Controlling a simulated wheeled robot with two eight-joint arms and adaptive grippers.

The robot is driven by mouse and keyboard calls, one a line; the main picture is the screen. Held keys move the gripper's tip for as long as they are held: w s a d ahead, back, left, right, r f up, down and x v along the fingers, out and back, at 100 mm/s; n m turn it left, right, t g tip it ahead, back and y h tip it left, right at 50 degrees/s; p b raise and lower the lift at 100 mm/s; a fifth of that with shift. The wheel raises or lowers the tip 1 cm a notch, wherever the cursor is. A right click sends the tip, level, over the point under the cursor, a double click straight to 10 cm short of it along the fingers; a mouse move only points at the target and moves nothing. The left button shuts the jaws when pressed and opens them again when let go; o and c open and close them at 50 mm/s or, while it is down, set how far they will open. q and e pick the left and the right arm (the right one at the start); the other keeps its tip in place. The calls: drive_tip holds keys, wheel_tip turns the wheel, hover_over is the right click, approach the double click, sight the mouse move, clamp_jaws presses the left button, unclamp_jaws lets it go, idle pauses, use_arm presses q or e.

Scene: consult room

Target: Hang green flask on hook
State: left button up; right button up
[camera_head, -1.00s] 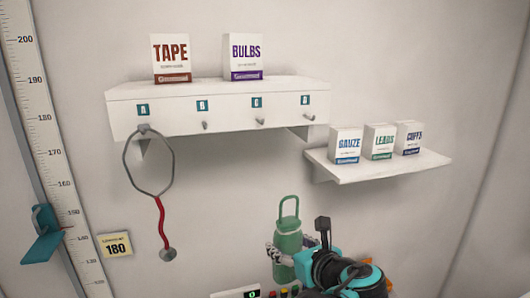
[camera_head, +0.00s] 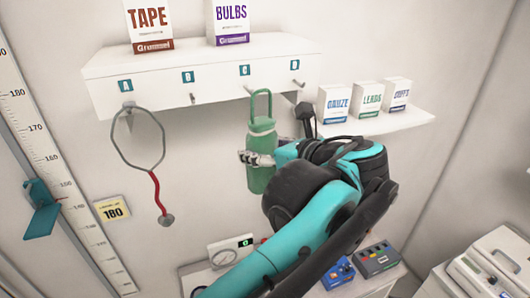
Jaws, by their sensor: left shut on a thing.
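The green flask (camera_head: 261,172) is upright, with a tall loop handle (camera_head: 262,104) on top. My left gripper (camera_head: 258,158) is shut around its body. The loop overlaps the front of the white hook shelf (camera_head: 158,91), just right of the hook under label C (camera_head: 246,88). I cannot tell how far the loop is from the shelf, or whether it touches that hook. The hooks under B (camera_head: 193,99) and D (camera_head: 300,84) are bare. A stethoscope (camera_head: 157,181) hangs from the hook under A. My right gripper is not in view.
Tape (camera_head: 150,25) and bulbs (camera_head: 229,22) boxes stand on the hook shelf. A lower shelf (camera_head: 397,122) at right holds three boxes. Below are a clock-like device (camera_head: 224,256) and small coloured devices (camera_head: 377,259). A height scale (camera_head: 35,137) stands at left.

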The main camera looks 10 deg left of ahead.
use_arm(q)
drive_tip(key=w+a+f+b, duration=0.1)
drive_tip(key=w+a, duration=0.3)
drive_tip(key=w, duration=0.2)
drive_tip(key=shift+w+a+f, duration=0.15)
drive_tip(key=shift+w+f, duration=0.05)
drive_tip(key=shift+f, duration=0.15)
idle(0.5)
idle(0.6)
drive_tip(key=o, duration=1.4)
